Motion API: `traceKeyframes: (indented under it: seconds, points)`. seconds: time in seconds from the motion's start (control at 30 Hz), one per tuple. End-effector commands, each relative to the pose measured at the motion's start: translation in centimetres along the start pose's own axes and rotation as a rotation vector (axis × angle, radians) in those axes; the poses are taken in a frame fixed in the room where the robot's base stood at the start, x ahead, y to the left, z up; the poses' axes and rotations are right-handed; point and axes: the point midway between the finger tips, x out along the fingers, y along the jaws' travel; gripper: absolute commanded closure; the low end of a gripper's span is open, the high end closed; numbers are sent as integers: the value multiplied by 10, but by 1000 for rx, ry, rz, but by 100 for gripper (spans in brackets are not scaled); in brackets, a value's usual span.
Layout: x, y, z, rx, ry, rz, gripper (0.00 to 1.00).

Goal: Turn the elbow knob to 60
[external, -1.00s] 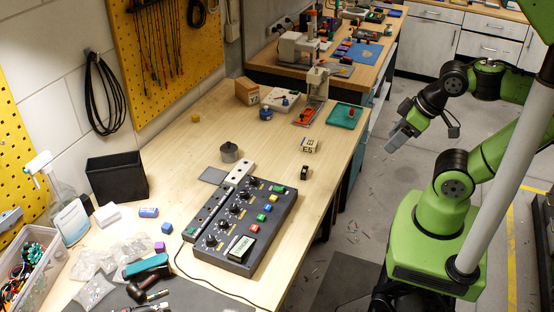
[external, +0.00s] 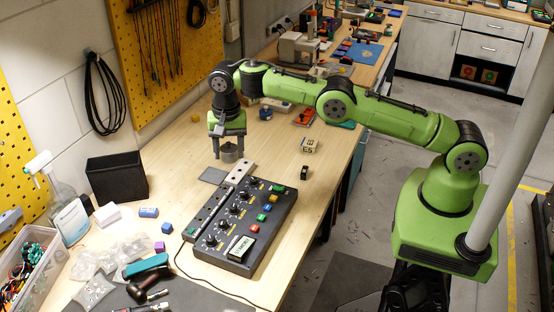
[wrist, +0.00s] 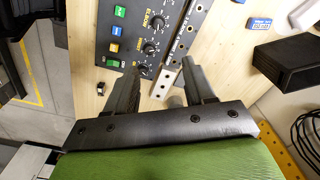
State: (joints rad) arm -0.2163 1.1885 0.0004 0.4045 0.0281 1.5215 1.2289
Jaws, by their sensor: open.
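A dark control panel (external: 262,232) lies on the wooden bench, with a row of black round knobs, coloured buttons and a small display. In the wrist view, part of the panel (wrist: 122,18) shows several knobs, one knob (wrist: 150,47) just beyond my fingertips. My gripper (external: 229,153) is open, pointing down beyond the panel's far end. A grey metal cylinder (external: 230,154) shows between its fingers; I cannot tell whether they touch it. My gripper (wrist: 161,70) also shows in the wrist view.
A black bin (external: 117,178), a blue block (external: 166,228) and bags of parts (external: 122,250) stand to the left. A small black item (external: 304,172) lies right. Bench around the panel's right side is mostly clear.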

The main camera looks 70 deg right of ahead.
Motion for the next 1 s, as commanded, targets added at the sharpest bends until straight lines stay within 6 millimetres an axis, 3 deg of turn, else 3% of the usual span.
traceKeyframes:
  seconds: [0.1, 0.27, 1.0]
  points:
    - [26, -4, 6, 59, -8, 24, 46]
    - [41, -4, 8, 74, -9, 27, 46]
    - [180, 0, 8, 73, -9, 28, 46]
